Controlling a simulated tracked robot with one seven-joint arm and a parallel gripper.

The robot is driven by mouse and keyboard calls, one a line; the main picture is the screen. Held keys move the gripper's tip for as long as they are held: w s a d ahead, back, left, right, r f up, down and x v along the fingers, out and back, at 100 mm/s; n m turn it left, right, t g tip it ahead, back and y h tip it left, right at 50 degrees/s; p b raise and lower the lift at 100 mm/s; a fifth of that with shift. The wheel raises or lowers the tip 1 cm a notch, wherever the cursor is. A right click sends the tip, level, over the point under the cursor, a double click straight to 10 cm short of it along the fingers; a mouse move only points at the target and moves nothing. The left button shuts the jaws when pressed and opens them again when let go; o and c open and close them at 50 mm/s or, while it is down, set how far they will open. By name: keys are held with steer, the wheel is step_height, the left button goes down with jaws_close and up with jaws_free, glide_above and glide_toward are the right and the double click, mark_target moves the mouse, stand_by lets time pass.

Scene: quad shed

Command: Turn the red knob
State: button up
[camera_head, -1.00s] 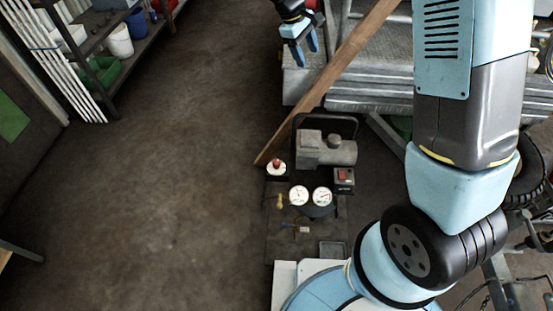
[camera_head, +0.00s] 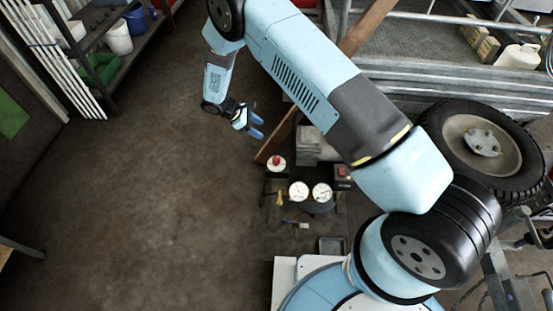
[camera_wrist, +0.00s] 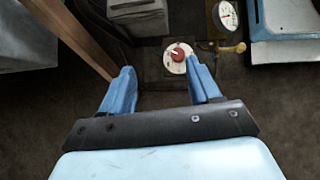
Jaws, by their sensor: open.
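The red knob (camera_head: 276,161) sits on a round white dial plate at the left of the compressor panel. In the wrist view the red knob (camera_wrist: 177,54) shows a light pointer mark and lies beyond the fingertips, nearer the right finger. My gripper (camera_head: 259,126) is open and empty, above and to the left of the knob in the head view, not touching it. In the wrist view my gripper (camera_wrist: 163,76) has both blue fingers spread apart.
Two white gauges (camera_head: 310,191) and a red switch (camera_head: 342,171) sit right of the knob. A yellow-handled valve (camera_head: 280,198) is below it. A wooden plank (camera_head: 279,137) leans close by the knob and gripper. The floor (camera_head: 150,200) to the left is clear.

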steer(key=n, duration=0.2)
glide_toward(276, 158)
steer(key=shift+t+h, duration=0.4)
steer(key=x, duration=1)
steer(key=shift+s+a+f, duration=0.15)
steer(key=shift+s+f, duration=0.15)
steer(key=shift+f, duration=0.15)
steer(key=shift+c, duration=0.3)
steer(key=c, duration=0.9)
